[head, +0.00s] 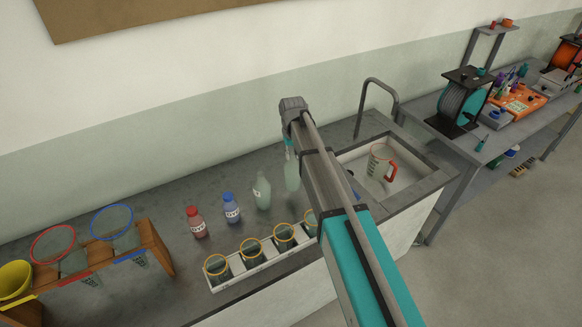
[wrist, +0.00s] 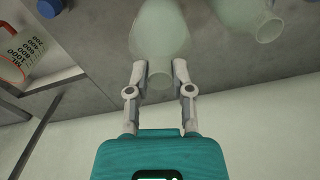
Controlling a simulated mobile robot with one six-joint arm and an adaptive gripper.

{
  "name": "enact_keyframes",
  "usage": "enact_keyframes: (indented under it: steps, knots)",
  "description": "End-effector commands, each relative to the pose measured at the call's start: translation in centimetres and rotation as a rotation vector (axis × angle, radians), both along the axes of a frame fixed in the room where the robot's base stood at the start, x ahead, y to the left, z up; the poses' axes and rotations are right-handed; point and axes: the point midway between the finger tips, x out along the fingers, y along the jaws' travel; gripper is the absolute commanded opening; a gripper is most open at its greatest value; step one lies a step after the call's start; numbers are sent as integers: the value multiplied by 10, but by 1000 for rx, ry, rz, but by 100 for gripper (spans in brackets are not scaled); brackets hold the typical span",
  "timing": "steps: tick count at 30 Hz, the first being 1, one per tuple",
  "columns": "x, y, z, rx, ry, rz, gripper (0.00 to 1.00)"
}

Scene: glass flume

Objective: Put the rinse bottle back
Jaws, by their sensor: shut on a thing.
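A pale green translucent bottle (head: 292,177), which I take to be the rinse bottle, is at my gripper (head: 289,148) in the head view. In the wrist view my gripper (wrist: 160,80) is shut on the neck of this bottle (wrist: 160,32), with one finger on each side. The bottle hangs down from the fingers, close to the counter; I cannot tell whether its base touches. A similar pale green bottle (head: 262,191) with a label stands just left of it; it also shows in the wrist view (wrist: 265,22).
A blue-capped bottle (head: 231,208) and a red-capped bottle (head: 196,222) stand farther left. A white rack (head: 238,275) with yellow-rimmed beakers lies in front. The sink (head: 424,164) at right holds a jug (head: 379,162) with a red handle. A tap (head: 378,82) rises behind it.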

Motion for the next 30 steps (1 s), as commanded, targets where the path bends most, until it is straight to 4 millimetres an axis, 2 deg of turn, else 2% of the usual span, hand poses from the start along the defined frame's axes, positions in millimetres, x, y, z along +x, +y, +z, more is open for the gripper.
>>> enact_keyframes:
  steps: [1,6,22,27,30]
  knots:
    - [6,1,-9,0,0,0,0]
    - [13,1,-17,0,0,1,0]
    - [16,2,-20,0,0,1,0]
    - [24,3,-31,0,0,2,0]
    - [22,3,-40,0,0,2,0]
